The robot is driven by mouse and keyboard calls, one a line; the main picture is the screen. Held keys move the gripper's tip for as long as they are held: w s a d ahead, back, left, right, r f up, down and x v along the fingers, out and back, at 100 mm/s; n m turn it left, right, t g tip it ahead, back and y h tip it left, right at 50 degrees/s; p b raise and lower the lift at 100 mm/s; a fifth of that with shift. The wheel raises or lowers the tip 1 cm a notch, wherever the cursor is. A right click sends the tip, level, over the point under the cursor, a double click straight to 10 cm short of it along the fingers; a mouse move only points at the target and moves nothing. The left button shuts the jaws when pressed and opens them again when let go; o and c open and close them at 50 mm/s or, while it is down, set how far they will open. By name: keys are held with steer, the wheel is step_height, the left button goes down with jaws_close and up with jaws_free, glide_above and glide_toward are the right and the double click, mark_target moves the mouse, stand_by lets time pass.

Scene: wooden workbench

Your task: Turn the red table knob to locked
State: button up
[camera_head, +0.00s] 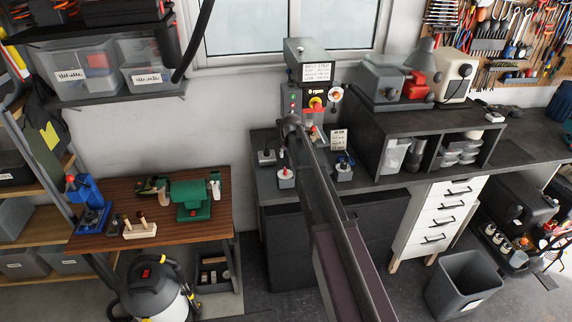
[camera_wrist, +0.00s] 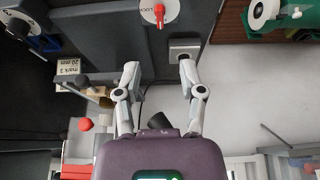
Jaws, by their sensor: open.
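The red table knob (camera_head: 285,172) sits on a small grey box on the dark bench, just left of my arm in the head view. In the wrist view the red knob (camera_wrist: 159,15) is at the top edge, on a white dial with LOCK lettering left of it. Its handle lies roughly up-down in that picture, and the dial's top is cut off. My gripper (camera_wrist: 160,65) is open and empty, its two fingers apart below the knob in the picture and not touching it. In the head view my arm hides the gripper.
A red ball (camera_wrist: 85,124) shows left in the wrist view.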

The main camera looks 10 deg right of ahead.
mark_target(285, 170)
steer(key=shift+w+f, duration=0.1)
steer(key=shift+w, duration=0.15)
stand_by(0.3)
steer(key=b+x, duration=1.2)
steer(key=x, duration=0.1)
steer(key=shift+w+f+b, duration=0.1)
steer(key=shift+b, duration=0.3)
stand_by(0.3)
jaws_close()
stand_by(0.3)
